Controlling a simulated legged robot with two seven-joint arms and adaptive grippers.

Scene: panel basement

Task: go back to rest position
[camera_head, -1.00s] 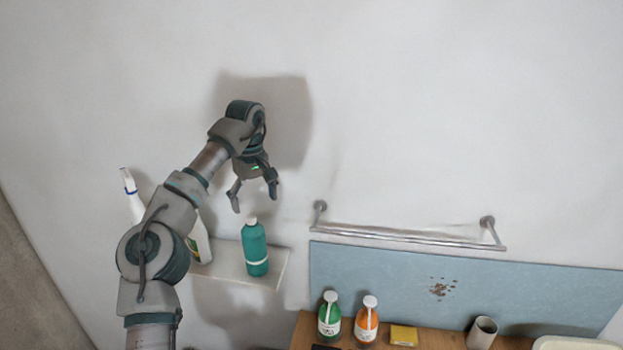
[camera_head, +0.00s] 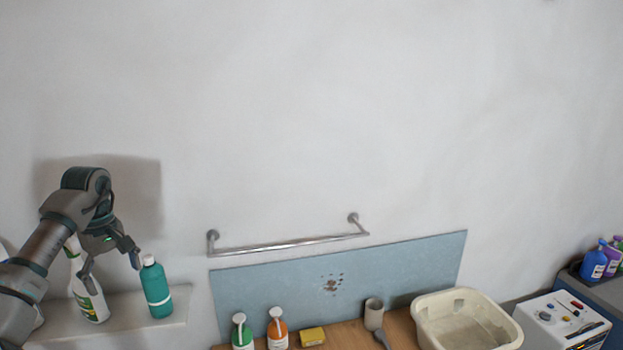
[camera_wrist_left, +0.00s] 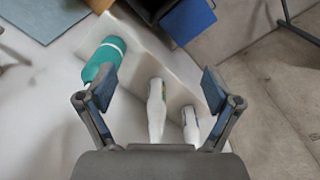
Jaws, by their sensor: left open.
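My left gripper (camera_head: 112,268) is open and empty at the lower left of the head view, in front of the wall shelf. Its two spread fingers also show in the left wrist view (camera_wrist_left: 158,98). A teal bottle (camera_head: 157,288) stands upright on the shelf, just right of the fingers in the head view. It shows beyond one finger in the left wrist view (camera_wrist_left: 106,55). A white spray bottle (camera_head: 90,300) is partly hidden behind my gripper. My right gripper is in neither view.
The white shelf (camera_head: 130,322) is fixed to the wall. A metal towel rail (camera_head: 290,243) hangs above a blue panel (camera_head: 400,280).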

